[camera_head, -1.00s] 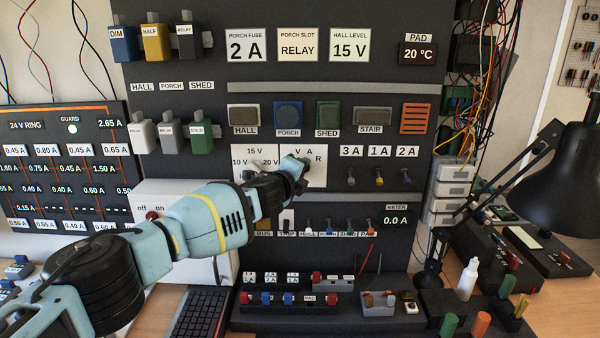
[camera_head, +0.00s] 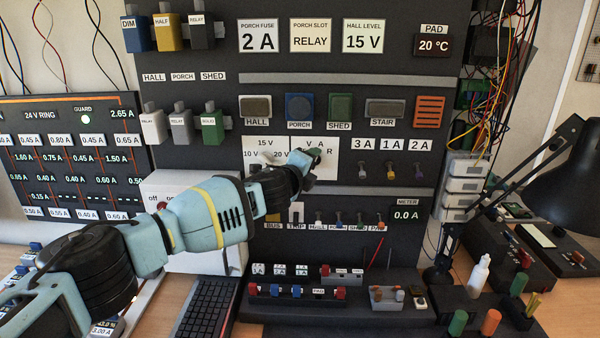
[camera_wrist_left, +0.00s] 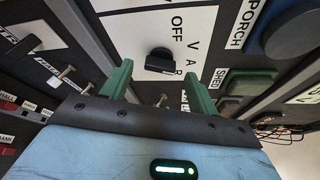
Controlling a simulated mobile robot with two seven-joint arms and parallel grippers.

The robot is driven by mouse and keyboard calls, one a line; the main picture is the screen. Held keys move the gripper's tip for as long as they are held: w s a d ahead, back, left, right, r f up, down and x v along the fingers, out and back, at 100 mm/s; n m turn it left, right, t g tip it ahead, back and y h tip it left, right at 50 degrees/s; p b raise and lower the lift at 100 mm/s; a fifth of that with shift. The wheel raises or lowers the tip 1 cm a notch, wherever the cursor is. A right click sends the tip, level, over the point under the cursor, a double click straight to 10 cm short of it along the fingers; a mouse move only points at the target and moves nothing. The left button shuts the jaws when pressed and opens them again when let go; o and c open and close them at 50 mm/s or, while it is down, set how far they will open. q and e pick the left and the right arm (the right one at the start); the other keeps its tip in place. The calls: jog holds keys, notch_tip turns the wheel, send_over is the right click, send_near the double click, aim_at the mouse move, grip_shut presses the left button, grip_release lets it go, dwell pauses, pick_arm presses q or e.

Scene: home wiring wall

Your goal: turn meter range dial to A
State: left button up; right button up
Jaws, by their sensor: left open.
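The range dial (camera_wrist_left: 160,62) is a small black knob on a white plate (camera_wrist_left: 135,22) marked OFF, V, A and R in the left wrist view. The end of its bar is near the R, but I cannot tell its exact setting. My left gripper (camera_wrist_left: 158,70) is open, with one green finger on each side of the dial in the picture. I see no clear contact. In the head view, my left gripper (camera_head: 308,166) is in front of the dial's plate (camera_head: 328,171) and hides the dial. The meter display (camera_head: 406,216) reads 0.0 A. My right gripper is not in view.
A black lamp (camera_head: 562,170) stands at the right.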

pick_arm(q)
jog(key=v, duration=0.6)
dwell(0.3)
